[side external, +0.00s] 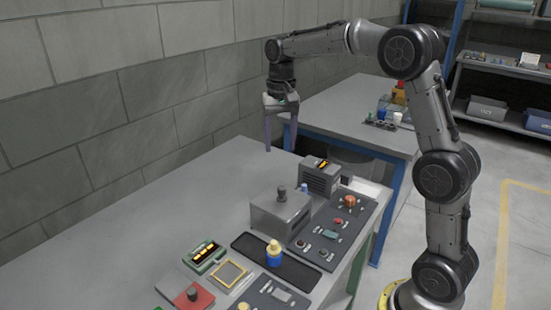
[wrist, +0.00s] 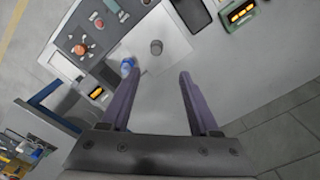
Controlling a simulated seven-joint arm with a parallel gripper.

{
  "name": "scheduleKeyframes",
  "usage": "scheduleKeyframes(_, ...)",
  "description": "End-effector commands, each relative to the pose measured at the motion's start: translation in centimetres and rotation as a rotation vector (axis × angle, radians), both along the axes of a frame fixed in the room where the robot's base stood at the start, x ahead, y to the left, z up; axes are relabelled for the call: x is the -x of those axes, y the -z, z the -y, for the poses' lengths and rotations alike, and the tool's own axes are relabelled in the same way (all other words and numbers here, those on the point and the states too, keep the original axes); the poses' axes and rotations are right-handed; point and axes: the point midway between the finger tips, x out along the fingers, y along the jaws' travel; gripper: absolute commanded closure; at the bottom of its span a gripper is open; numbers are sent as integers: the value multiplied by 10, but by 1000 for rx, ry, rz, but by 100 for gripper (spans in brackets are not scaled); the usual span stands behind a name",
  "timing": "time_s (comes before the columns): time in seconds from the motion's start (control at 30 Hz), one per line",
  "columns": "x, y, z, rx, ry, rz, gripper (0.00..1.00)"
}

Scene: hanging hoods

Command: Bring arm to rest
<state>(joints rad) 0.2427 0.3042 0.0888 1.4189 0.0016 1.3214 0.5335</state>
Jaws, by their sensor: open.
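My gripper (side external: 281,134) hangs from the raised arm, fingers pointing down, above the far end of the grey workbench (side external: 190,190). In the wrist view my gripper (wrist: 155,92) shows two purple fingers spread apart with nothing between them. A grey box-shaped hood (side external: 280,215) with a dark knob on top stands on the bench below and nearer the camera; the wrist view shows its top (wrist: 170,60) beyond the fingertips. What is under the hood is hidden.
A yellow-and-blue bottle-like object (side external: 274,253) stands on a dark mat. Panels with buttons (side external: 340,225), a display box (side external: 320,175), a green display unit (side external: 204,256) and a red block (side external: 192,297) are around it. A block wall (side external: 100,110) runs behind; a second table (side external: 340,105) stands beyond.

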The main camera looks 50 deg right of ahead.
Motion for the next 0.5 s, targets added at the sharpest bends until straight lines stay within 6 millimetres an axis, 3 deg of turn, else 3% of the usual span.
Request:
scheduleKeyframes(0.17, 20, -49, -23, 22, -42, 99, 38)
scheduleKeyframes(0.3, 64, -80, -49, 37, -102, 176, 38)
scheduleKeyframes(0.5, 134, -94, -78, 63, -237, 283, 38)
